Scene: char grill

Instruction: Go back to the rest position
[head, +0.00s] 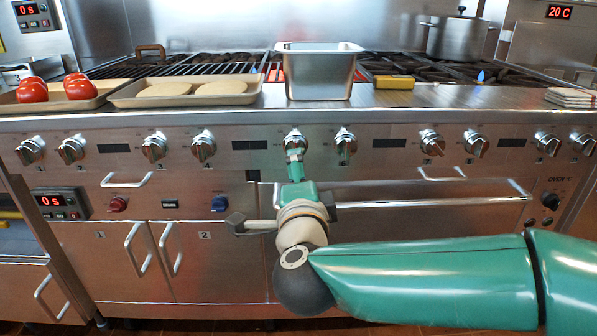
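My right arm comes in from the right across the front of the grill range (420,240). Its gripper (294,156) points up at a control knob (294,140) near the middle of the panel. The fingertips are right at or just below this knob; I cannot tell whether they touch it. The fingers are seen edge-on and small, so whether they are open or shut is unclear. My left gripper is not in view.
Trays with buns (170,89) and tomatoes (80,88) sit on the left counter. A steel container (320,78) stands in the middle, a yellow block (394,82) beside it, a pot (458,38) behind right. An oven handle (430,203) juts out near my arm.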

